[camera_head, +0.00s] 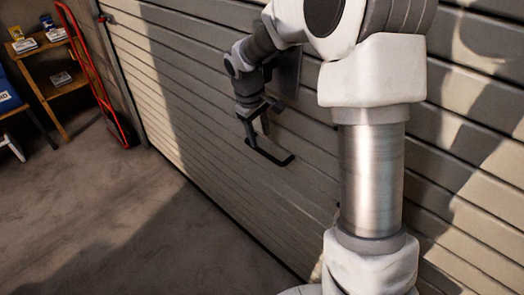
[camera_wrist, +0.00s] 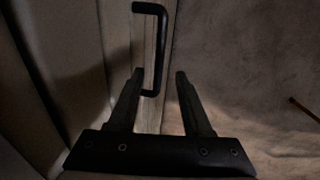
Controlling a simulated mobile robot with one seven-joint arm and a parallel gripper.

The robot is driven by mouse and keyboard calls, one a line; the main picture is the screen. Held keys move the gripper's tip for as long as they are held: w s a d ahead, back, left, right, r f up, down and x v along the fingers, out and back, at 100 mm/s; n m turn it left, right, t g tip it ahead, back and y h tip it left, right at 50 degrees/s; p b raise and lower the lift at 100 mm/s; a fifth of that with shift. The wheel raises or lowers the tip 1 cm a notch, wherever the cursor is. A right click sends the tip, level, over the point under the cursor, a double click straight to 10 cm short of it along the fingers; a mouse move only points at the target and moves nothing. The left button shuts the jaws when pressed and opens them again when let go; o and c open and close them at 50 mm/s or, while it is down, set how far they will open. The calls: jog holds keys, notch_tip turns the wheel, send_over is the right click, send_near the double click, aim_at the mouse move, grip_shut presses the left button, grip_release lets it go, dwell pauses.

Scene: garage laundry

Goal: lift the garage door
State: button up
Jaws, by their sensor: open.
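The garage door (camera_head: 200,110) is a wide grey panel with horizontal slats, and its lower edge meets the floor. A black bracket-shaped handle (camera_head: 273,157) is fixed low on it. My gripper (camera_head: 254,132) is at the handle's left end in the head view, pointing down. In the wrist view the handle (camera_wrist: 163,45) runs upright, its near end between the fingers of my open gripper (camera_wrist: 159,75). The fingers are not closed on it. I cannot tell whether they touch it.
A red hand truck (camera_head: 97,75) leans at the left beside a wooden shelf (camera_head: 45,75) with small boxes. A blue item (camera_head: 8,95) stands at the far left edge. The concrete floor (camera_head: 130,220) in front of the door is clear.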

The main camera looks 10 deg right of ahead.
aim_at(263, 151)
jog(key=f, duration=0.2)
jog(key=f+b, duration=0.1)
jog(key=f, duration=0.1)
jog(key=d+f, duration=0.1)
jog(key=f, duration=0.1)
jog(key=shift+w+f, duration=0.1)
jog(key=shift+w, duration=0.25)
grip_shut()
dwell(1.1)
